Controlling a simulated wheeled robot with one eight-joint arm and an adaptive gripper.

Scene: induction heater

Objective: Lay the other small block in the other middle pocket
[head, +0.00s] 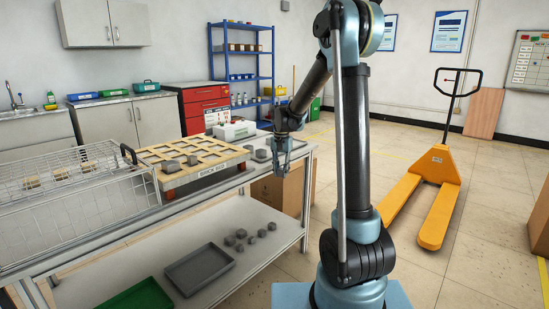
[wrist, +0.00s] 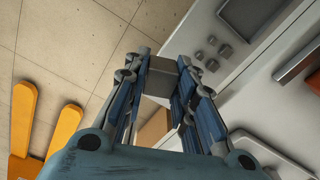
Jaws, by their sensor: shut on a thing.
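My gripper (head: 283,150) hangs over the right end of the bench, to the right of the wooden pocket board. In the wrist view its fingers (wrist: 163,76) are shut on a small grey block (wrist: 162,68), held between the fingertips. The wooden pocket board (head: 207,146) lies on the bench with several pockets. Most other pockets look empty, though the far ones are too small to tell.
A wire basket (head: 90,190) with tan blocks stands to the left. The lower shelf holds a grey tray (head: 199,270) and several small grey blocks. A yellow pallet truck (head: 436,185) stands on the floor at right.

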